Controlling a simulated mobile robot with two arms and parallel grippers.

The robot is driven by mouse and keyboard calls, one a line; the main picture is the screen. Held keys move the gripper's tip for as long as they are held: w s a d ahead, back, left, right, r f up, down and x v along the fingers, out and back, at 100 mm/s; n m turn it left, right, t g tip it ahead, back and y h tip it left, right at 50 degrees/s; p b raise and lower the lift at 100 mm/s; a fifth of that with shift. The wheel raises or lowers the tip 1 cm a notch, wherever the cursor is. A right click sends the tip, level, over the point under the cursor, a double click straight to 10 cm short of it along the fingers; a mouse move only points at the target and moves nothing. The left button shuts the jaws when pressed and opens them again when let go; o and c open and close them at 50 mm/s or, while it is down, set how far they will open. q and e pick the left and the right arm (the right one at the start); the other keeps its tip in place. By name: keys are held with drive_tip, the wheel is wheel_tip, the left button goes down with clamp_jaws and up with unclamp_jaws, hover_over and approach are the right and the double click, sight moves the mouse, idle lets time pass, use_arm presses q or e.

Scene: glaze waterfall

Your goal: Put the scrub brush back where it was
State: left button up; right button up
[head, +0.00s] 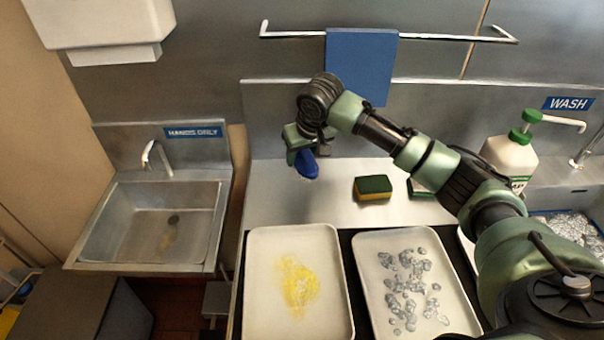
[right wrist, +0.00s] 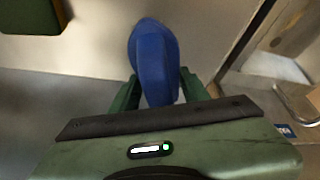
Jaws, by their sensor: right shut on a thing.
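My right gripper (head: 303,155) is shut on the blue scrub brush (head: 306,168). It holds the brush above the left part of the steel counter (head: 275,195), left of the sponge. In the right wrist view the rounded blue brush (right wrist: 153,52) sticks out between the two green fingers (right wrist: 160,92). Its lower part is hidden by the gripper, and its bristles cannot be made out. The brush appears clear of the counter. My left gripper is not in view.
A yellow and green sponge (head: 373,188) lies on the counter. A soap bottle (head: 510,155) stands at the right. Trays with yellow smears (head: 258,240) and grey lumps (head: 368,250) are in front. A blue cloth (head: 361,65) hangs on a rail behind; a hand sink (head: 100,235) is left.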

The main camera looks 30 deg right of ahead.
sight(309, 156)
wheel_tip(309, 156, down, 7)
drive_tip(key=shift+f+p, duration=0.2)
drive_tip(key=shift+p, duration=0.25)
drive_tip(key=o, duration=1.5)
drive_tip(key=shift+f, duration=0.1)
drive_tip(key=shift+c, duration=0.2)
drive_tip(key=b+v, duration=0.1)
drive_tip(key=v, duration=1.1)
